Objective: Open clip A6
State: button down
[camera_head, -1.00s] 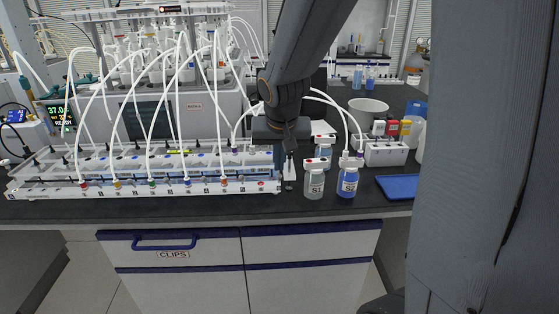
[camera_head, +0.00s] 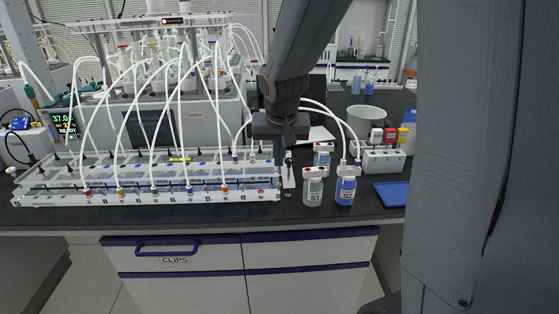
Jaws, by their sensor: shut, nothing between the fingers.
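A long white clip rack (camera_head: 140,198) lies along the front left of the bench. White tubes with coloured ends arch into it in a row, with small dark fittings along its rails. The labels on the rack are too small to read, so I cannot tell which clip is A6. My gripper (camera_head: 280,157) points down at the right end of the rack and is shut and empty. It hides part of that end, and I cannot tell whether it touches anything. A narrow white piece with a dark top (camera_head: 288,178) stands just right of the fingers.
Bottle S1 (camera_head: 313,190) and blue bottle S2 (camera_head: 345,190) stand close to the right of my gripper. A white holder (camera_head: 384,161), a bowl (camera_head: 366,118) and a blue tray (camera_head: 391,194) lie farther right. The reactor unit (camera_head: 195,128) stands behind the rack. A CLIPS drawer (camera_head: 173,258) is below.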

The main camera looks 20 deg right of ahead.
jog(key=s+a+r+b, duration=0.2)
jog(key=s+r, duration=0.2)
jog(key=s, duration=0.4)
jog(key=shift+s+a+r, duration=0.25)
jog(key=shift+s, duration=0.05)
dwell(0.3)
jog(key=s+a+f+n+g+y, duration=0.1)
jog(key=s+f+n+g, duration=0.2)
jog(key=s+f, duration=0.7)
notch_tip(320, 180, down, 4)
jog(key=shift+s+a+r+n+g, duration=0.15)
jog(key=shift+s+a+n+g, duration=0.15)
jog(key=shift+a+n, duration=0.1)
